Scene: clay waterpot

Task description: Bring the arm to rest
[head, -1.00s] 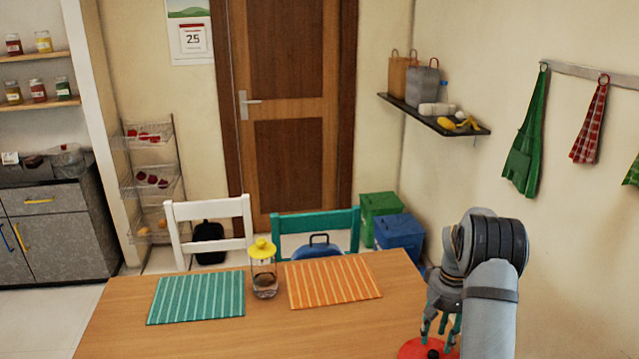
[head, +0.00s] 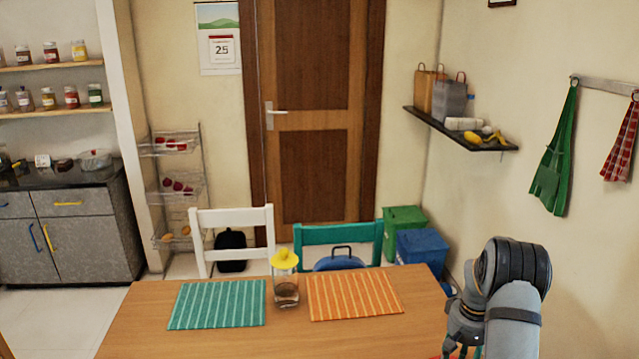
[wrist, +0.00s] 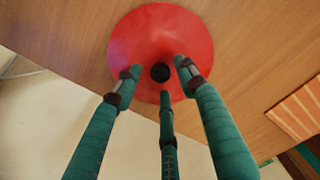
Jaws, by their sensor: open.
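My gripper (head: 462,335) hangs at the right end of the wooden table (head: 150,318), low in the head view. In the wrist view its three green-padded fingers (wrist: 158,78) are spread open above a round red lid-like piece (wrist: 125,40). A small black knob (wrist: 160,72) at the centre of the red piece shows between the fingertips. Whether a fingertip touches the knob or the red piece, I cannot tell. In the head view only a sliver of red shows at the bottom edge.
On the table lie a teal striped placemat (head: 218,304) and an orange one (head: 353,296), with a yellow-topped glass jar (head: 286,290) between them. White (head: 232,217) and teal (head: 340,232) chairs stand behind. A wall shelf (head: 460,131) is at the back right.

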